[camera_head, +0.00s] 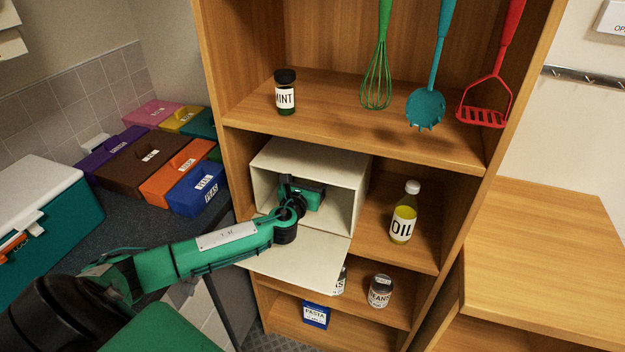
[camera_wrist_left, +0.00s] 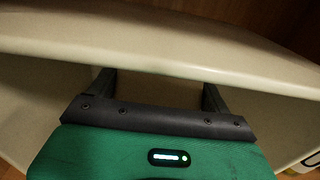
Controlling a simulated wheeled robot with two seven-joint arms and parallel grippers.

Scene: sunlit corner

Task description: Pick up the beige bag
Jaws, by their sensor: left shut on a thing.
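My left gripper (camera_head: 303,190) reaches into a cream box (camera_head: 358,195) on the middle shelf, through its open front. In the left wrist view, the gripper's two fingers (camera_wrist_left: 159,85) stand well apart on either side of a tan surface, the beige bag (camera_wrist_left: 160,88), and are shut on it. Only a small part of the bag shows there, below the box's upper edge. In the head view the bag is hidden behind my gripper. My right gripper is in no view.
The box's door (camera_head: 300,262) hangs open beneath my left arm. An oil bottle (camera_head: 404,215) stands to the right on the same shelf. A mint jar (camera_head: 285,95) is above, with hanging utensils. A can (camera_head: 380,291) and pasta box (camera_head: 316,314) are below. Coloured boxes sit left.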

